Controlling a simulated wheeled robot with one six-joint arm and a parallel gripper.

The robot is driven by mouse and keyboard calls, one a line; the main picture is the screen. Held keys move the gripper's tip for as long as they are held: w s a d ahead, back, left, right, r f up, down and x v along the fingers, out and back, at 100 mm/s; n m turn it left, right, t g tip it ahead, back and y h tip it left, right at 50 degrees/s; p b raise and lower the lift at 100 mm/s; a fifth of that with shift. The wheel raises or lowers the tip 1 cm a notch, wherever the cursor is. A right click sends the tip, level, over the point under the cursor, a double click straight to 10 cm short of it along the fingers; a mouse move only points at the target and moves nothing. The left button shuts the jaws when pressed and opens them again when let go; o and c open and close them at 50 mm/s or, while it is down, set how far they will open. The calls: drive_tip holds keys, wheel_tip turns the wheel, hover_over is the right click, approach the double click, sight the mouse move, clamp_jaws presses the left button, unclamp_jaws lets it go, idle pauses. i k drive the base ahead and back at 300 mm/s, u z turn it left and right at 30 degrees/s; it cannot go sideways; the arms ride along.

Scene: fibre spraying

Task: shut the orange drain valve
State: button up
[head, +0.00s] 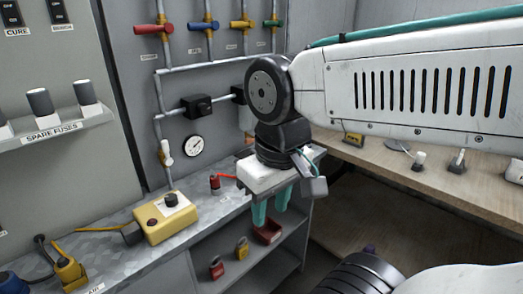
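I cannot make out a clearly orange drain valve in the head view. Four-way pipework on the grey wall panel carries a red valve handle (154,28), a blue one (203,25), a yellow one (241,24) and a green one (273,22). A white-handled valve (165,152) sits lower on the left pipe. My gripper (271,208) points down at the right end of the grey bench, well below and right of the valves. Its two teal fingers stand apart with nothing visible between them. My arm hides part of the wall.
A yellow control box (164,220) with a black knob stands on the grey bench (110,245). A pressure gauge (194,146) is on the wall. Red and yellow padlocks (217,267) and a red bin (267,232) sit on the lower shelf. A wooden bench (440,185) lies right.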

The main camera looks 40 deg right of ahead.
sight(250, 141)
drive_tip(key=k, duration=0.9)
drive_tip(key=u, duration=0.65)
drive_tip(key=i, duration=1.4)
drive_tip(key=z, duration=0.65)
